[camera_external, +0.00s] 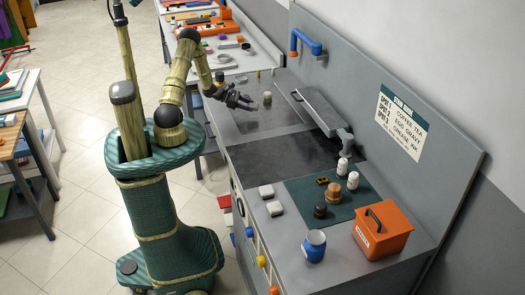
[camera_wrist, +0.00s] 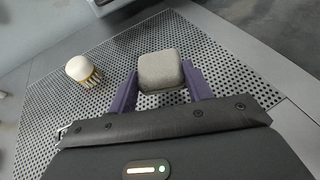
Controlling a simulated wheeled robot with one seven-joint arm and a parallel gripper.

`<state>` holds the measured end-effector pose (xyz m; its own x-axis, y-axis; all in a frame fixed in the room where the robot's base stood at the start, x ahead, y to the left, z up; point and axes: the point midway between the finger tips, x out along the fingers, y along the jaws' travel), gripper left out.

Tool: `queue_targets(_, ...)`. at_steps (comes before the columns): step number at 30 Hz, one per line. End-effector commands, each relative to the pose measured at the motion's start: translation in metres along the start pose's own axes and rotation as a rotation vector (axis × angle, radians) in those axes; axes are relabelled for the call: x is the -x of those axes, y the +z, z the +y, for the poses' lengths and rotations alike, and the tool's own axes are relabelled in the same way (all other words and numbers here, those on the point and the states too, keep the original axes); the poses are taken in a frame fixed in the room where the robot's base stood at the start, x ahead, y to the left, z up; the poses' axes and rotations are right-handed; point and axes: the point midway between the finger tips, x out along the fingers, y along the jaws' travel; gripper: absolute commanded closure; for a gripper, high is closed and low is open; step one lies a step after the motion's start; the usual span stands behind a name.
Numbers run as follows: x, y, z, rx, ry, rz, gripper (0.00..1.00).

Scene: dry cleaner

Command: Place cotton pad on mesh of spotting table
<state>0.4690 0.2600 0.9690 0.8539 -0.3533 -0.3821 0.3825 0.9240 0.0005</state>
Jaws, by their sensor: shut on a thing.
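My gripper (camera_external: 243,100) is at the far part of the grey spotting table (camera_external: 345,263), over its perforated mesh (camera_external: 258,122). In the wrist view its two purple fingers are shut on a light grey-beige cotton pad (camera_wrist: 161,70), a rounded square block. The mesh (camera_wrist: 215,55) spreads below and around the pad in that view. I cannot tell whether the pad touches the mesh or hangs just above it. In the external view the held pad is too small and covered to make out.
A brush with a pale top (camera_wrist: 84,70) stands on the mesh, left of the pad. A grey arm-like fixture (camera_external: 318,108) reaches over the table's back. Two pale pads (camera_external: 266,191), a green mat (camera_external: 300,190) with bottles, a blue jar (camera_external: 314,246) and an orange box (camera_external: 383,232) are nearer.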

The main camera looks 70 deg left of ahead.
Motion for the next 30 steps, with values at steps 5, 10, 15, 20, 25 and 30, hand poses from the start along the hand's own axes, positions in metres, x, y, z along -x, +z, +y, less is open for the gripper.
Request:
queue_targets(5,-0.002,-0.006,-0.001,0.002,-0.001,0.000,0.71)
queue_targets(10,-0.011,-0.025,-0.001,0.003,-0.003,0.001,0.71)
queue_targets(15,-0.016,-0.038,0.000,0.000,0.000,0.001,0.71)
queue_targets(20,-0.016,-0.039,0.000,0.000,0.000,0.001,0.71)
queue_targets(25,-0.017,-0.042,0.000,0.000,0.000,0.001,0.71)
queue_targets(30,-0.017,-0.041,0.000,0.000,0.000,0.000,0.28)
